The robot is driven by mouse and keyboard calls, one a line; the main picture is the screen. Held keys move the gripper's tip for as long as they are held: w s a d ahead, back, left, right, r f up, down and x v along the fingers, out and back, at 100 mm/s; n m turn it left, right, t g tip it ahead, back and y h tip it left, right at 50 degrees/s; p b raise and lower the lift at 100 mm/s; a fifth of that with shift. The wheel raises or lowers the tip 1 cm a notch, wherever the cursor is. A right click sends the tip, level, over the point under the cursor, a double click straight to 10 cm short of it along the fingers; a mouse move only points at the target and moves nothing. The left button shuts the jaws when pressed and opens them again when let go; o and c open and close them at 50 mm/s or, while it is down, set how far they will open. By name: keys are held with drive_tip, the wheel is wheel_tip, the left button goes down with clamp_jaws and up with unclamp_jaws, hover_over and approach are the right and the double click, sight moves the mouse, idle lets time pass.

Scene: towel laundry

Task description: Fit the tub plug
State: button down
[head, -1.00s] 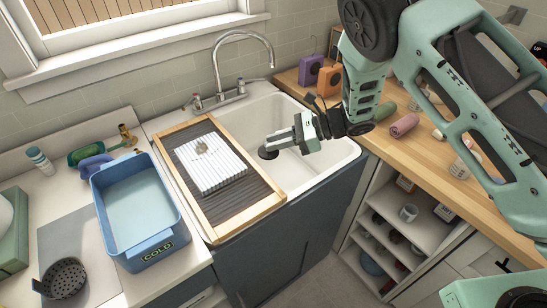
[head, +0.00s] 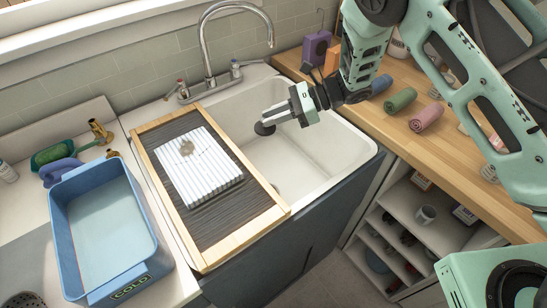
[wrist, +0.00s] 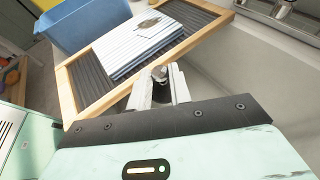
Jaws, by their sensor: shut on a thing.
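My gripper (head: 270,119) is over the white sink (head: 331,168), shut on a dark round plug (head: 264,129). The plug hangs below the fingertips, clear of the sink floor. In the wrist view, a small metallic knob (wrist: 159,73) shows between the fingertips; the plug's disc is hidden there. A small dark spot, perhaps the drain (head: 276,188), shows on the sink floor beside the board's right edge. A blue tub marked COLD (head: 152,232) stands on the counter at left; its floor looks plain and pale.
A wood-framed ribbed board (head: 205,238) covers the sink's left part, with a folded striped towel (head: 205,180) on it. The faucet (head: 207,60) arches behind. Rolled towels (head: 426,117) lie on the wooden counter (head: 420,155) at right. The sink's right part is open.

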wheel_tip(320, 180, down, 17)
drive_tip(key=b, duration=1.6)
drive_tip(key=shift+w, duration=0.15)
drive_tip(key=shift+f, duration=0.1)
drive_tip(key=shift+f+b, duration=2.65)
drive_tip(key=shift+f, duration=2.6)
drive_tip(key=shift+f+b, duration=1.6)
drive_tip(key=shift+f, duration=0.3)
drive_tip(key=shift+f+b, duration=0.55)
drive_tip(key=shift+b, duration=0.1)
drive_tip(key=c, duration=1.2)
unclamp_jaws()
drive_tip(key=shift+r, duration=0.15)
